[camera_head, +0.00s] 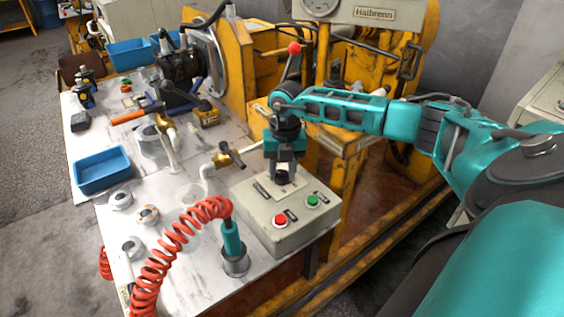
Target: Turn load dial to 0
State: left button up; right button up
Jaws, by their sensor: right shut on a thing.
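The load dial (281,178) is a small black knob on top of a grey-beige control box at the front right of the workbench. My right gripper (284,168) reaches down onto it from above and is shut on it, hiding much of the knob. Its pointer and scale cannot be read from here. The control box (266,228) also carries a red button (280,220) and a green button (313,201) on its top, in front of the dial. My left gripper is not in view.
A coiled red hose (165,244) with a teal nozzle stands left of the box. Brass valves on white pipes, a blue tray (102,169) and metal parts lie further left on the bench. A yellow machine frame (345,190) stands behind and right of the box.

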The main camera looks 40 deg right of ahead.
aim_at(285, 173)
jog(key=shift+n, duration=0.5)
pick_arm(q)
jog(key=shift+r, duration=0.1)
pick_arm(e)
jog(key=o, duration=1)
jog(key=shift+o, duration=0.2)
pick_arm(q)
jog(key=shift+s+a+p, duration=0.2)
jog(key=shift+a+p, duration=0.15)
jog(key=shift+p, duration=0.25)
pick_arm(e)
notch_tip(285, 173, up, 13)
jog(key=shift+s+d, duration=0.2)
jog(key=shift+d, duration=0.1)
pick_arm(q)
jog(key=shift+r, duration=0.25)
